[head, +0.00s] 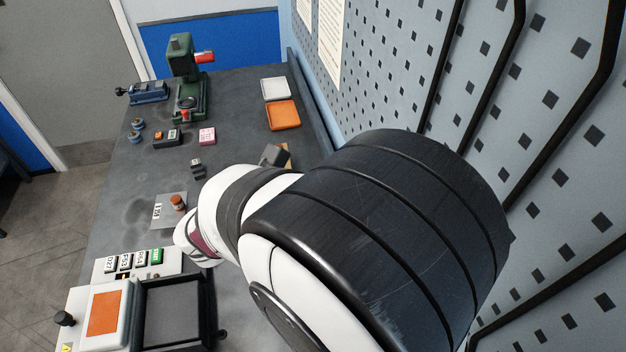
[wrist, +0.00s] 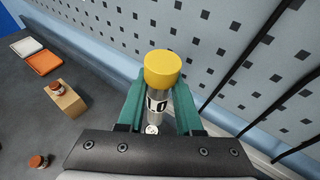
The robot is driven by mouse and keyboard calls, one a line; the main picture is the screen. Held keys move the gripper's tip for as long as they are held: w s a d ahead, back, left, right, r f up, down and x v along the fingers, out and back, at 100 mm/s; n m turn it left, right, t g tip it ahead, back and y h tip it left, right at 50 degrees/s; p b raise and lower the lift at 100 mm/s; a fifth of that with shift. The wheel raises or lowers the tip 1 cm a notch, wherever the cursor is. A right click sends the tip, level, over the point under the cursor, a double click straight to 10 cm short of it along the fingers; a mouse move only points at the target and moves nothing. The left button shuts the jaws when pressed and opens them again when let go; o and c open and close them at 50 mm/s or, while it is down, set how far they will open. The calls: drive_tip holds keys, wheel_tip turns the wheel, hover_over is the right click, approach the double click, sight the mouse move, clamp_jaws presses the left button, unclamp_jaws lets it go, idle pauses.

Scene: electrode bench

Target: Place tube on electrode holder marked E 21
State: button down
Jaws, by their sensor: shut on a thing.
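In the wrist view my gripper (wrist: 158,100) has its green fingers shut on a tube (wrist: 158,108) with a yellow cap (wrist: 162,69). The tube has a black-and-white label, only partly readable. My arm hides the tube in the head view. A small plate (head: 160,213) with a marking resembling E 21, too small to read surely, lies on the bench with an orange-brown, knob-like piece (head: 178,202) on it. A similar piece (wrist: 38,161) shows at lower left in the wrist view, apart from my gripper.
A wooden block (wrist: 66,103) carries another small reddish piece (wrist: 56,88). Orange (head: 283,114) and white (head: 276,88) trays lie farther back. A green press (head: 188,80) stands at the far end. A white labelled panel (head: 138,264) is in front. A pegboard wall (head: 400,70) bounds the right.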

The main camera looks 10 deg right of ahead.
drive_tip(key=f, duration=0.9)
drive_tip(key=shift+w+d, duration=0.25)
drive_tip(key=shift+w, duration=0.15)
drive_tip(key=shift+f, duration=0.1)
drive_tip(key=c, duration=0.6)
unclamp_jaws()
